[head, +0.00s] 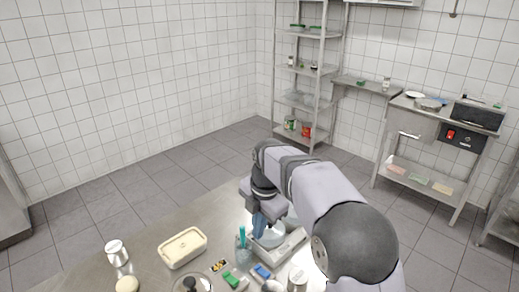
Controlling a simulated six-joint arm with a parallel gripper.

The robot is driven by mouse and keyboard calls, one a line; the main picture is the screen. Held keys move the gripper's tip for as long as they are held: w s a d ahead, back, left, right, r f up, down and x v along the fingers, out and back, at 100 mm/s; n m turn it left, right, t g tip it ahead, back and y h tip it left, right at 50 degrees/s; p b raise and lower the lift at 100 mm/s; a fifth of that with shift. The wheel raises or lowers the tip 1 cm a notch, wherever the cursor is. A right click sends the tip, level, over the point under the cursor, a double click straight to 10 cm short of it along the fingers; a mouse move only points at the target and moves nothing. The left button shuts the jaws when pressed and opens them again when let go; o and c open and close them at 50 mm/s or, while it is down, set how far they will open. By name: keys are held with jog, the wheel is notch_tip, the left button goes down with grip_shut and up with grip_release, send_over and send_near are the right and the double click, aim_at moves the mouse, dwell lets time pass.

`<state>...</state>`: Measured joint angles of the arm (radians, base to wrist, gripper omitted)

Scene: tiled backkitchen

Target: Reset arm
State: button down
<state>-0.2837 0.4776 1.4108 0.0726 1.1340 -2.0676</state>
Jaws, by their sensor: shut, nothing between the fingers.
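My arm reaches from the lower right over the steel table (160,232). My gripper (259,232) points down at the arm's end, with bluish fingers. It is shut and I see nothing held in it. The fingertips are over or in front of a light grey device with a round pale top (272,236); I cannot tell whether they touch it. The arm hides part of the table behind and to the right of the gripper.
The table's left part is clearer. Shelves (304,70) stand far behind.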

jog(key=s+d+f+m, duration=0.3)
jog(key=s+d+m, duration=0.2)
jog(key=s+m, duration=0.3)
jog(key=s+d+f+m, duration=0.3)
jog(key=s+d+m, duration=0.2)
jog(key=s+m, duration=0.4)
jog(key=s+d+f+m+g+h, duration=0.1)
jog(key=s+d+f+m, duration=0.2)
jog(key=s+d+m, duration=0.2)
jog(key=s+m, duration=0.3)
jog(key=m, duration=0.1)
jog(key=shift+s+d+f+m, duration=0.15)
jog(key=shift+d+f+m, duration=0.05)
jog(key=shift+d+m, duration=0.1)
